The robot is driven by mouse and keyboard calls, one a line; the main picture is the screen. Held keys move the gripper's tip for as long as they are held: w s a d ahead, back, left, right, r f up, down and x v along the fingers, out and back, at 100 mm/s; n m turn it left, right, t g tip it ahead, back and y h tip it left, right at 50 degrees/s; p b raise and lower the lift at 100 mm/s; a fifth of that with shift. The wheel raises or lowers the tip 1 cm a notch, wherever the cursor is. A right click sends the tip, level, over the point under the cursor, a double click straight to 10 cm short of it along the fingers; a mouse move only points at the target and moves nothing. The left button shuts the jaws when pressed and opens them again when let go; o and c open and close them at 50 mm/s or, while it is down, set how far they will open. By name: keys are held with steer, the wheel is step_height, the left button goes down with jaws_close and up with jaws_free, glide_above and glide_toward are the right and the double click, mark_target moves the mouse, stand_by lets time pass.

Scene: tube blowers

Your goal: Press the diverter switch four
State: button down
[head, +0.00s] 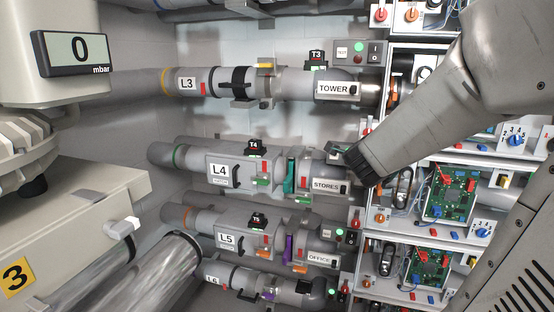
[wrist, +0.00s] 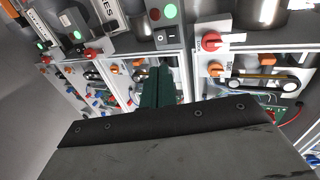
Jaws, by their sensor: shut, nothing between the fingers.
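In the wrist view a grey control box (wrist: 160,20) is just beyond my fingertips, beside the pipe label ending in "ES", which matches STORES (head: 327,186) on line L4 (head: 219,171). The box has a lit green lamp, a dark red button and a rocker switch (wrist: 165,38) with two marked halves. I take this as diverter switch four. My gripper (wrist: 160,70) is shut and empty, its dark green fingers pointing at the box, a little short of the switch in the picture. Contact cannot be told. In the head view my gripper (head: 346,154) largely hides this box.
The L3 box (head: 358,52) is above, and the L5 box (head: 346,236) is below. Red knobs (wrist: 211,42), orange knobs (wrist: 216,69) and belt drives (wrist: 262,84) crowd the shelves to the right. Circuit boards (head: 452,192) are below my arm.

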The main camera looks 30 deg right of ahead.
steer(key=shift+w, duration=0.1)
steer(key=x, duration=1.4)
